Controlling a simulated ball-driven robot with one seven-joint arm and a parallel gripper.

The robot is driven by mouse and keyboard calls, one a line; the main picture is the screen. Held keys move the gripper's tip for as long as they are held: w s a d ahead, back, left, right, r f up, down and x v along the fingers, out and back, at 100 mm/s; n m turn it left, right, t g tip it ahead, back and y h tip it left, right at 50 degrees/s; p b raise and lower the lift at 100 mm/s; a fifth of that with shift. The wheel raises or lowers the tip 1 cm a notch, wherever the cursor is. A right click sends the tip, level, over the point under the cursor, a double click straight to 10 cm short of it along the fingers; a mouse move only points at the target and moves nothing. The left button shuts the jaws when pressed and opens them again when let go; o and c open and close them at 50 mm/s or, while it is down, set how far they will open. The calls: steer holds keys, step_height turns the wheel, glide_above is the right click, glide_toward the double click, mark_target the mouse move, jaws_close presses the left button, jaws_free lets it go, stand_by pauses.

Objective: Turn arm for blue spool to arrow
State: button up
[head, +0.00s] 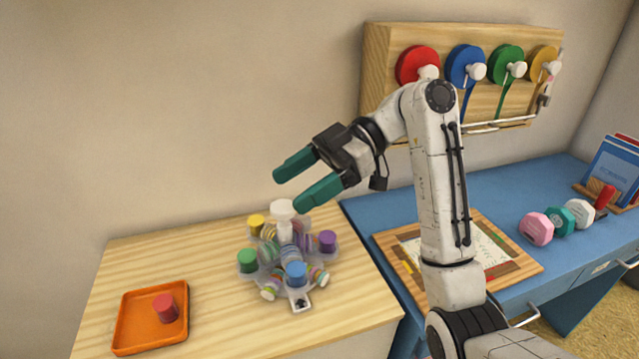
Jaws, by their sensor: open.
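A carousel with a white central knob (284,209) stands on the wooden table, with several arms around it. The blue spool (297,272) is on the front arm, just behind a small pale plate (301,303) with a dark mark; I cannot tell if that mark is an arrow. A green spool (247,260) is at left, a yellow one (256,224) at back left and a purple one (327,240) at right. My gripper (289,190) is open and empty, its teal fingers above the knob in the picture; whether they touch it cannot be told.
An orange tray (124,332) with a red spool (165,308) is at front left. A wall rack (376,75) carries coloured reels, including a blue one (458,62). A blue desk (380,213) with a framed board (530,266) and small weights (537,229) is at right.

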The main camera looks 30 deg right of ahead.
steer(key=s+r, duration=0.2)
steer(key=s, duration=0.3)
steer(key=shift+s+r, duration=0.3)
steer(key=shift+s, duration=0.1)
